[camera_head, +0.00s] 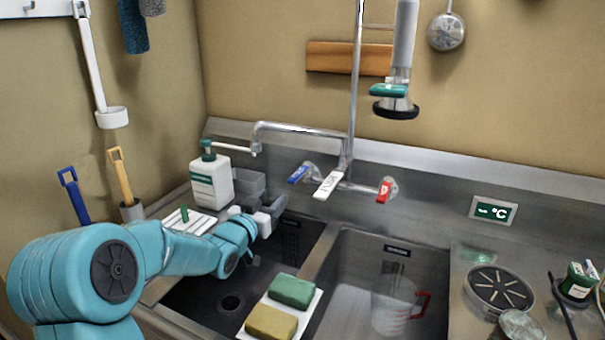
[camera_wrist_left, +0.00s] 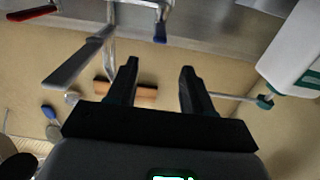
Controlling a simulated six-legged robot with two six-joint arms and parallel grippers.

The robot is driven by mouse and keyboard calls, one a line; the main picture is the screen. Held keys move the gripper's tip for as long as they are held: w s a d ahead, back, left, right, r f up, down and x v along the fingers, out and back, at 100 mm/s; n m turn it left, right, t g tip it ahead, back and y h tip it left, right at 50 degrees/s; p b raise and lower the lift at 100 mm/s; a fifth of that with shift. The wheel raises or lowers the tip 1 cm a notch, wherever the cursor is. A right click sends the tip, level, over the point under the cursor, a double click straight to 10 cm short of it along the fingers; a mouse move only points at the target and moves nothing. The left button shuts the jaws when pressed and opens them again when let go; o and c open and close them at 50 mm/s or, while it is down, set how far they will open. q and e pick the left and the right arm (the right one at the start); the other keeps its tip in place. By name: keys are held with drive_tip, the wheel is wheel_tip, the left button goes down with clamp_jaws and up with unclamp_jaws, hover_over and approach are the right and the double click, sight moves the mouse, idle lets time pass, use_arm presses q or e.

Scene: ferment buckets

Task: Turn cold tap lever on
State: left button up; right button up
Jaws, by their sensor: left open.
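The blue tap lever (camera_head: 299,173) sits at the left end of the wall mixer, with a white lever (camera_head: 327,186) in the middle and a red lever (camera_head: 385,190) at the right. In the left wrist view the blue lever (camera_wrist_left: 160,32) shows at the top, beyond the fingertips, and the red lever (camera_wrist_left: 30,14) at the top left. My left gripper (camera_head: 268,207) is over the left basin, left of and below the blue lever and apart from it. Its two dark fingers (camera_wrist_left: 160,68) are spread with nothing between them. My right gripper is not in view.
A soap pump bottle (camera_head: 211,182) stands left behind my gripper. The swing spout (camera_head: 300,129) reaches above the left basin. A green sponge (camera_head: 291,291) and a yellow sponge (camera_head: 271,322) lie between the basins. A clear jug (camera_head: 392,305) stands in the right basin.

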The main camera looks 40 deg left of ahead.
sight(296, 174)
use_arm(q)
drive_tip(key=p+x, duration=0.3)
drive_tip(key=x, duration=1.1)
drive_tip(key=shift+w+a+f+p, duration=0.1)
drive_tip(key=shift+w+f+p, duration=0.05)
drive_tip(key=shift+w+p, duration=0.2)
drive_tip(key=shift+w, duration=0.4)
drive_tip(key=shift+w+a, duration=0.15)
drive_tip(key=shift+w, duration=0.05)
drive_tip(key=shift+s, duration=0.1)
clamp_jaws()
